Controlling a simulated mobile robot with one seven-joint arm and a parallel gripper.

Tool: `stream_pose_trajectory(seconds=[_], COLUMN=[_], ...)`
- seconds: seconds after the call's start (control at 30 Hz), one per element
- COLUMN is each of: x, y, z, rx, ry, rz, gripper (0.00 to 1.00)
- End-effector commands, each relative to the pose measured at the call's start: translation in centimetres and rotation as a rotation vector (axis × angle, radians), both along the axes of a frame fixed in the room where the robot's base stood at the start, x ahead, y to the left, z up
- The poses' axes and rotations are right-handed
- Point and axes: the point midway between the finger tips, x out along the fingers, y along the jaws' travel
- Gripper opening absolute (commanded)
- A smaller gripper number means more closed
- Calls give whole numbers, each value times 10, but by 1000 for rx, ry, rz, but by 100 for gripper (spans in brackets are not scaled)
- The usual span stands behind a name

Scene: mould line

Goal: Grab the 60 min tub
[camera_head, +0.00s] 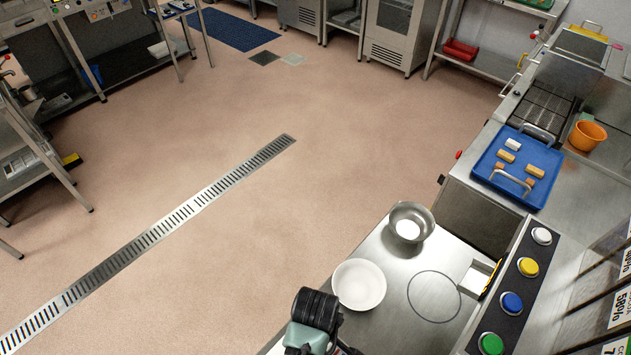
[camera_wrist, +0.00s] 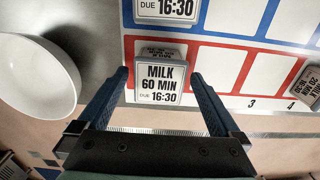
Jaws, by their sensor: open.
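The 60 min tub (camera_wrist: 160,84) shows in the wrist view with a white label reading MILK 60 MIN, DUE 16:30. It stands in the left cell of a red-outlined row. My gripper (camera_wrist: 158,76) is open, with one dark blue finger to the left of the tub and one to the right. Gaps show between the tub and both fingers, so nothing is gripped. I cannot make out the tub or the fingertips in the head view.
Another tub (camera_wrist: 166,10) stands beyond, in a blue-outlined row. A third tub (camera_wrist: 307,84) is at the right edge. A white bowl (camera_wrist: 38,78) is at left. In the head view, a metal bowl (camera_head: 418,212) and a blue tray (camera_head: 545,193) stand farther off.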

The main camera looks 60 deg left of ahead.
Motion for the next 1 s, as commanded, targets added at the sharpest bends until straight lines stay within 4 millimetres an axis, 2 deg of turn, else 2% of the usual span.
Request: stream_pose_trajectory(seconds=[0.13,0.37,0.47,0.87,0.9,1.0], x=[0,0,0,0,1,1], y=[0,0,0,0,1,1], z=[-12,-14,-14,-14,-14,-14], rx=[1,1,1,1,1,1], ry=[-1,-2,-2,-2,-2,-2], rz=[0,0,0,0,0,0], gripper=[100,100,86,14,10,10])
